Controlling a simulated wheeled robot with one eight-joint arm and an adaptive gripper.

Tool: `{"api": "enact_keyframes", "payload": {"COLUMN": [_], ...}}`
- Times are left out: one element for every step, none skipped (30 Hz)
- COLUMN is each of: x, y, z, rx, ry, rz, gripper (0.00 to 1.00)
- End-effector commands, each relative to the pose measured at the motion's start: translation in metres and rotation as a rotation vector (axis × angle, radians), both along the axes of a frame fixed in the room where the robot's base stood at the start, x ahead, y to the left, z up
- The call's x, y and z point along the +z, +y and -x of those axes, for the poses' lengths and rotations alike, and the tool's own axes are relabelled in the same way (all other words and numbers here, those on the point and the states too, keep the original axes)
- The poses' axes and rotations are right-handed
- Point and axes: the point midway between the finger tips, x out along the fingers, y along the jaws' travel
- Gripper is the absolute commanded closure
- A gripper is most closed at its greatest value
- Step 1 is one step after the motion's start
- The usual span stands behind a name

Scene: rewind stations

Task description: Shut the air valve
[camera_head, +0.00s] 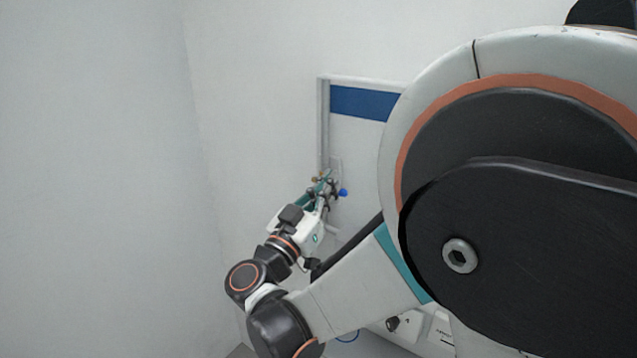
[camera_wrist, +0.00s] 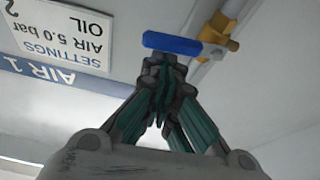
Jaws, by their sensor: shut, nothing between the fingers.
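The air valve has a brass body (camera_wrist: 218,32) and a blue lever handle (camera_wrist: 172,43), both at the top of the wrist view. The handle points sideways from the body, roughly across the grey pipe (camera_wrist: 238,12). My gripper (camera_wrist: 163,72) has its fingers together and empty, with the tips at the handle's near edge. I cannot tell if they touch it. In the head view, my gripper (camera_head: 325,187) is at the wall beside the handle's blue end (camera_head: 343,192), and it partly hides the valve.
A label with settings text (camera_wrist: 62,30) and a blue AIR 1 strip (camera_wrist: 65,78) appear upside down in the wrist view. In the head view, a blue-banded panel (camera_head: 358,103) is behind the valve. My arm covers the right side. The left wall is bare.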

Motion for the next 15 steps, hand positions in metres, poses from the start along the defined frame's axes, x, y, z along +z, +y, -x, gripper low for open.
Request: {"api": "enact_keyframes", "payload": {"x": [-0.002, -0.0025, -0.0031, -0.0035, -0.0038, -0.0042, -0.0044, -0.0046, -0.0048, -0.0049, -0.005, -0.0051, -0.0051, -0.0051, -0.0051], "y": [-0.001, -0.0012, -0.0015, -0.0018, -0.0019, -0.0021, -0.0023, -0.0023, -0.0024, -0.0024, -0.0025, -0.0027, -0.0026, -0.0026, -0.0026], "z": [0.0006, 0.0009, 0.0011, 0.0013, 0.0013, 0.0015, 0.0016, 0.0017, 0.0018, 0.0018, 0.0018, 0.0018, 0.0019, 0.0019, 0.0019], "rx": [0.0, 0.0, -0.001, -0.001, -0.001, 0.0, 0.0, 0.0, 0.0, 0.0, 0.0, 0.0, 0.0, 0.0, 0.0], "ry": [0.001, 0.001, 0.002, 0.002, 0.002, 0.002, 0.003, 0.003, 0.003, 0.003, 0.003, 0.003, 0.003, 0.003, 0.003], "rz": [0.0, 0.0, 0.001, 0.001, 0.001, 0.001, 0.002, 0.002, 0.002, 0.002, 0.002, 0.002, 0.002, 0.002, 0.003], "gripper": [1.0, 1.0, 1.0, 1.0, 1.0, 1.0, 1.0, 1.0, 1.0, 1.0, 1.0, 1.0, 1.0, 1.0, 1.0]}}
